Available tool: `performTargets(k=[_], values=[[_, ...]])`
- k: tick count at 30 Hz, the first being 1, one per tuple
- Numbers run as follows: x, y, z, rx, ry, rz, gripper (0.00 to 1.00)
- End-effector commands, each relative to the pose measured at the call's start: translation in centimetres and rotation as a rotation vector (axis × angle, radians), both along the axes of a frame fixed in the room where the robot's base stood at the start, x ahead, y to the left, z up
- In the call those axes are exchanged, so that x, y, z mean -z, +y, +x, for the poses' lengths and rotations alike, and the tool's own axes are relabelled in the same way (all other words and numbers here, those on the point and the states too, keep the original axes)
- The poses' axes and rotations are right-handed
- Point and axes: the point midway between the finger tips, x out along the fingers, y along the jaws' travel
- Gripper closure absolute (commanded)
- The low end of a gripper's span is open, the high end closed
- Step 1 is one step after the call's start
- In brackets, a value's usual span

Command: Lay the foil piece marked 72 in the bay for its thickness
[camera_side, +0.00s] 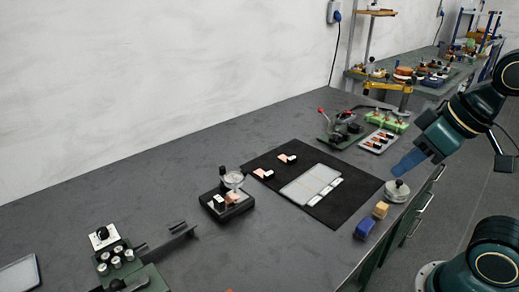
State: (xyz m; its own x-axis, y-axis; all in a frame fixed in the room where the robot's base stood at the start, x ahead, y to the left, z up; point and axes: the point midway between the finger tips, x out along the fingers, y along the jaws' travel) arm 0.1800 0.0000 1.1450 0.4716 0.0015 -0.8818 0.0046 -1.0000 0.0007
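Two small copper foil pieces with white and dark parts lie on the black mat: one farther back (288,158) and one nearer the left edge (263,173). Another copper-coloured piece (232,198) sits on a black gauge-like device (240,210) left of the mat. Any number on the pieces is too small to read. A pale flat tray with bays (302,189) lies on the mat, with white labels along its right side, unreadable. My gripper (402,166), blue at its end, is above the bench's right edge, right of the mat and apart from the foils. Its fingers are not clear.
A round silver lidded pot (397,191), a tan block (380,209) and a blue block (365,227) stand near the right edge. A red-handled press (341,130) and a tool tray (378,141) are behind the mat.

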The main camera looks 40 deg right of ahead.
Motion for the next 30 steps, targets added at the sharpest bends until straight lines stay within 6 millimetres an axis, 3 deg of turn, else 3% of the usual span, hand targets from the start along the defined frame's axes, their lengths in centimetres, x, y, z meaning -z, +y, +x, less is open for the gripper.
performTargets(k=[1, 4, 5, 11, 19, 30], values=[[-0.1, 0.1, 0.2, -0.006, 0.001, -0.001, 0.63], [-0.5, 0.3, 0.8, -0.028, 0.008, -0.005, 0.43], [-0.7, 0.4, 1.1, -0.038, 0.01, -0.006, 0.42], [-2.1, 1.4, 3.9, -0.145, 0.034, -0.02, 0.42], [-4.0, 3.2, 9.5, -0.344, 0.069, -0.042, 0.42], [-4.5, 5.2, 17.4, -0.623, 0.103, -0.065, 0.42]])
